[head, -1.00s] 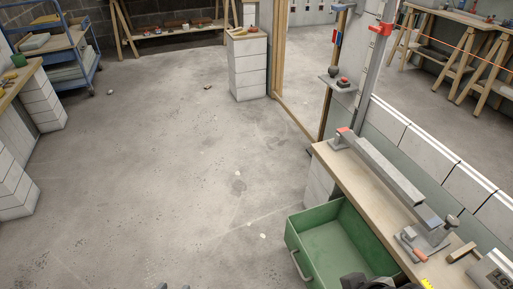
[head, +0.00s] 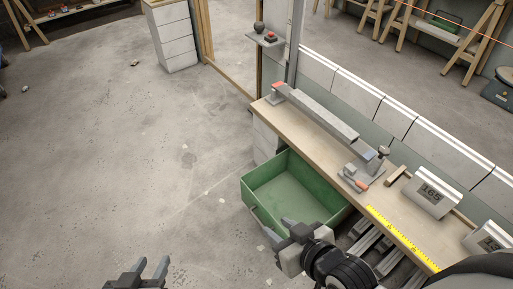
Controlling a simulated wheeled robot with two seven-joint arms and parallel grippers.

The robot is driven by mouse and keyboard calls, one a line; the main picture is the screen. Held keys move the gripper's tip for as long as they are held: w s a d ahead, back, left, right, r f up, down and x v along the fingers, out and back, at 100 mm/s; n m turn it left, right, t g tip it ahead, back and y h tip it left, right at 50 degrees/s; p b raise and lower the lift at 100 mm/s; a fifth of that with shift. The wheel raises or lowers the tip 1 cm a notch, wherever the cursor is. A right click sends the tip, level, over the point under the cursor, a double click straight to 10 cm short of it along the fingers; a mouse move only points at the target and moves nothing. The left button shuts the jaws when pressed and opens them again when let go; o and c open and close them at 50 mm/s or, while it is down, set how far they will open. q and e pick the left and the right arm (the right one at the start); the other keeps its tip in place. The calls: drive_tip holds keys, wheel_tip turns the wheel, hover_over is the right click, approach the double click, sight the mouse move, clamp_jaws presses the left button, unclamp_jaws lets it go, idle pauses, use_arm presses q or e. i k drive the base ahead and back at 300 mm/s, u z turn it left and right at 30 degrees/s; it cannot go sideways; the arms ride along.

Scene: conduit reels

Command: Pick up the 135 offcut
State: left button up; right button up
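No piece marked 135 can be made out. Several grey channel pieces (head: 384,262) lie below the bench's front edge, partly hidden by my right arm, with no readable marks. My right gripper (head: 278,229) is in front of the green bin (head: 285,190), fingers apart and empty. My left gripper (head: 152,268) is at the bottom edge over the floor, fingers apart and empty. A second white block (head: 488,238) at the right has a number I cannot read fully.
The green bin looks empty. The floor (head: 110,150) to the left is clear apart from small scraps.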

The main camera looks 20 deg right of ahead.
sight(488, 237)
drive_tip(key=z, duration=2.8)
